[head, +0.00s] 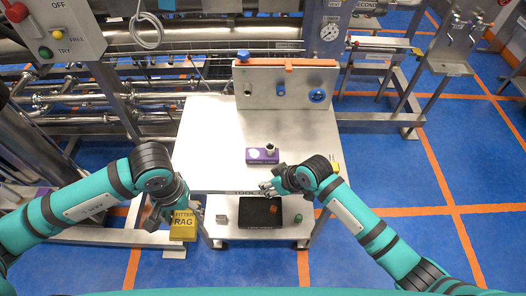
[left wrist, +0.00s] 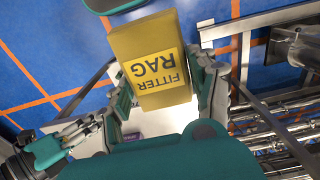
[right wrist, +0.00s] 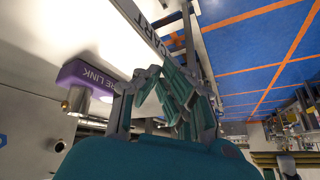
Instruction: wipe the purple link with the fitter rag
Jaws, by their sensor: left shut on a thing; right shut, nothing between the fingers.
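The fitter rag (head: 183,226) is a yellow block with a printed label. My left gripper (head: 172,208) is shut on it, left of the cart's front corner; in the left wrist view the rag (left wrist: 150,60) sits between both fingers. The purple link (head: 262,157) is a purple block with a metal fitting on top, lying on the white cart top; its label is partly readable in the right wrist view (right wrist: 84,78). My right gripper (head: 268,187) is shut and empty near the cart's front edge, in front of the link and apart from it.
The cart top (head: 205,140) is mostly clear around the link. An upright panel (head: 300,88) with blue knobs and an orange bar stands at its back. A black tray (head: 258,220) lies on the lower front shelf between small items. Pipes and a control box are at the left.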

